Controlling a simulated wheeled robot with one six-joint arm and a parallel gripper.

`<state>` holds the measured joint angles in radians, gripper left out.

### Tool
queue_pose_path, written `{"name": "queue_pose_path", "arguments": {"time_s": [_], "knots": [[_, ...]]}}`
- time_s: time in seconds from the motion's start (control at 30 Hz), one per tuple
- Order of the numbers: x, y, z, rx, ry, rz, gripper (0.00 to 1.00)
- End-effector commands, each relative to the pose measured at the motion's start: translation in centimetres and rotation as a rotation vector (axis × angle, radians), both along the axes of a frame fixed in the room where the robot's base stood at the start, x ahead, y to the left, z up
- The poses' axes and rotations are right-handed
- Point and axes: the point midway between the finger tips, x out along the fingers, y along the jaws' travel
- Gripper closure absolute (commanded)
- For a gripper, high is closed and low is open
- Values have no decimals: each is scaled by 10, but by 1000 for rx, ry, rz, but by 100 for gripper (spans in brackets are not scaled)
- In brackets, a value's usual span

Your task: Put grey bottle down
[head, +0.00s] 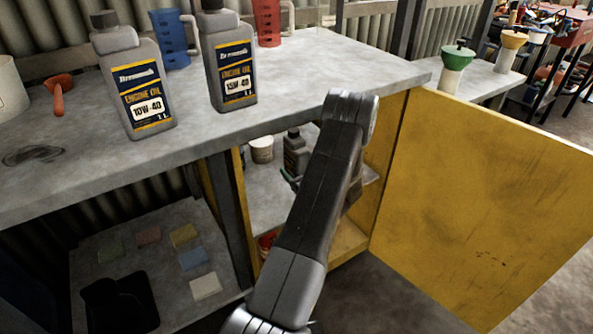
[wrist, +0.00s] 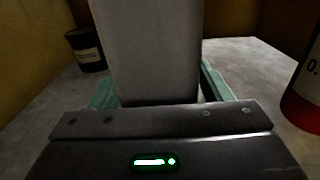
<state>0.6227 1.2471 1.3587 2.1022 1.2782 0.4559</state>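A grey bottle (head: 296,152) is upright inside the open yellow cabinet, on or just above its shelf; my arm partly covers it. In the wrist view the grey bottle (wrist: 147,50) fills the middle, between the green fingers of my gripper (wrist: 158,95). The fingers lie close along both its sides, and the gripper looks shut on it. In the head view only a green fingertip of my gripper (head: 290,180) shows beside the bottle. The bottle's base is hidden, so I cannot tell if it touches the grey shelf (wrist: 245,62).
A dark tin (wrist: 86,50) stands left of the bottle and a red-based container (wrist: 304,98) right. A pale tub (head: 262,149) is in the cabinet. The yellow door (head: 480,200) stands open at right. Two oil bottles (head: 135,82) (head: 229,62) stand on the worktop (head: 300,75).

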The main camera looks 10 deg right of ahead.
Motion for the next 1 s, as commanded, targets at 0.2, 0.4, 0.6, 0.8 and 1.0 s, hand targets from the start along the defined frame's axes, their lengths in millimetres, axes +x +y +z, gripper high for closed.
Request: {"name": "queue_pose_path", "arguments": {"time_s": [0.2, 0.4, 0.6, 0.8, 1.0], "knots": [[-1, 0, 5, 0, 0, 0, 28], [-37, -15, 4, 2, 2, -5, 28], [-79, -30, 4, 2, 2, -5, 28], [-105, -39, 3, 2, 1, -2, 28], [-113, -41, 3, 1, 0, 0, 28]]}}
